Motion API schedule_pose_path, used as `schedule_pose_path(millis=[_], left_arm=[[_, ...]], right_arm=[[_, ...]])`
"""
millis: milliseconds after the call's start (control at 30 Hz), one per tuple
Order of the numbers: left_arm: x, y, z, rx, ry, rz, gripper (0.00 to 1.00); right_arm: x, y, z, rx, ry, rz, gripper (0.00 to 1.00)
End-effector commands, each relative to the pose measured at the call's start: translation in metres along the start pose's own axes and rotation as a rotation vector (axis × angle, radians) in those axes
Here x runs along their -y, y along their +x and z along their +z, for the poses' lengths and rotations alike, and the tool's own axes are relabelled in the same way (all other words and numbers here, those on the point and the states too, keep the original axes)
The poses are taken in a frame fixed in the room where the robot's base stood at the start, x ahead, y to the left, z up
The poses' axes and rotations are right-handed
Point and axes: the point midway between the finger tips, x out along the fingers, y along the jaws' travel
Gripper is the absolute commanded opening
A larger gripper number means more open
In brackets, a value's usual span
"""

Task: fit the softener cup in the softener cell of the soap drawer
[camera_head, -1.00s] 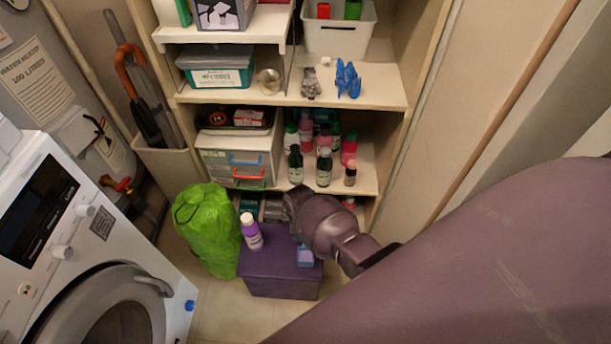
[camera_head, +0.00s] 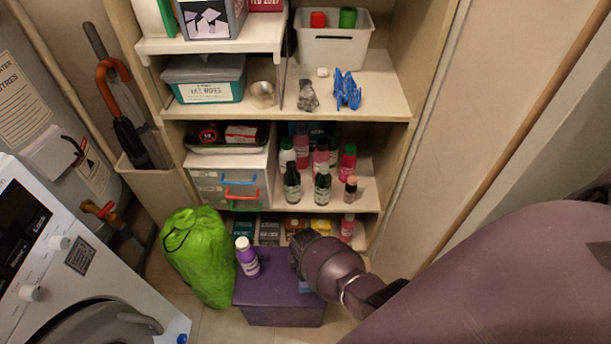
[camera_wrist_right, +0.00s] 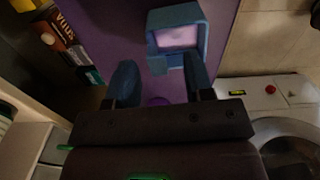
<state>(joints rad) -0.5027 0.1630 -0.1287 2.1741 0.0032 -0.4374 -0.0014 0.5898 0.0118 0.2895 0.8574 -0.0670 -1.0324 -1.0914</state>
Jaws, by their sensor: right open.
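The softener cup looks to be the small blue square cup with a pale lilac inside (camera_wrist_right: 178,37) in the right wrist view. In the head view only a sliver of it (camera_head: 305,286) shows on the purple box (camera_head: 262,291), mostly hidden by my right wrist. My right gripper (camera_wrist_right: 160,80) is open above the box. The cup lies just beyond its fingertips, nearer the right-hand finger in that view; I cannot tell if they touch. The white washing machine (camera_head: 78,262) is at the left; I cannot make out its soap drawer. My left gripper is not in view.
A purple-and-white bottle (camera_head: 246,257) stands on the box's left part. A green bag (camera_head: 199,258) sits left of the box. Shelves with bottles (camera_head: 322,187) and bins rise behind. A little floor shows between machine and box.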

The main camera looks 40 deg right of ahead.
Motion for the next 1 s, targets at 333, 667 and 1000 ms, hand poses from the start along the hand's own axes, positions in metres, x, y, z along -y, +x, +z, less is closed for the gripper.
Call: schedule_pose_path(millis=[333, 667, 1000], left_arm=[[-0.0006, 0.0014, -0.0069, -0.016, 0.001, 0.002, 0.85], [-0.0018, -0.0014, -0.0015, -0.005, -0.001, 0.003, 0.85], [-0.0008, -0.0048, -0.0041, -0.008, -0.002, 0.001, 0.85]], right_arm=[[-0.0014, -0.0023, -0.0008, -0.002, 0.000, 0.003, 0.08], [-0.0013, -0.0022, -0.0006, -0.001, 0.000, 0.002, 0.00], [-0.0027, -0.0108, -0.0013, -0.003, 0.000, 0.005, 0.00]])
